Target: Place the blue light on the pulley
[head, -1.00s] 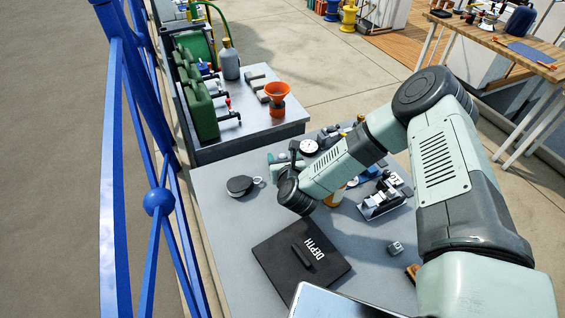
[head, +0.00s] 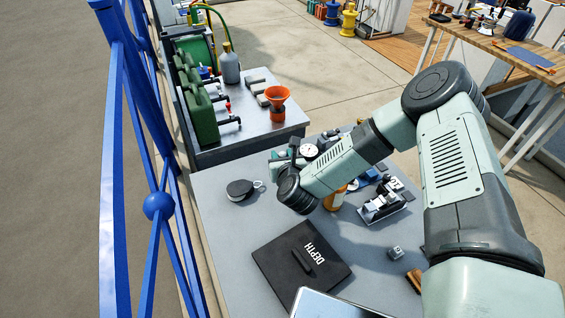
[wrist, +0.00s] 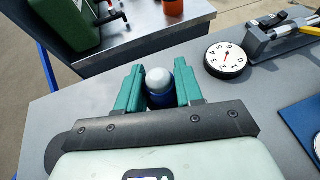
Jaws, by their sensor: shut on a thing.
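My gripper (wrist: 158,84) has its two teal fingers closed on the blue light (wrist: 160,100), which has a blue body and a white dome top. The light is upright between the fingers in the wrist view. In the head view my gripper (head: 284,164) is near the table's far edge, partly hidden by my own wrist, and the light cannot be made out. The pulley (head: 240,189), a dark rounded block with a small metal ring, lies on the grey table left of my gripper, apart from it. In the wrist view a dark rounded edge shows at lower left, mostly hidden by the gripper.
A black case marked DEPTH (head: 301,266) lies in front on the grey table. A round white dial (wrist: 227,59) and a black-and-silver device (head: 384,206) are to the right. Beyond is a metal bench with an orange funnel (head: 277,100). Blue railing (head: 110,180) runs along the left.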

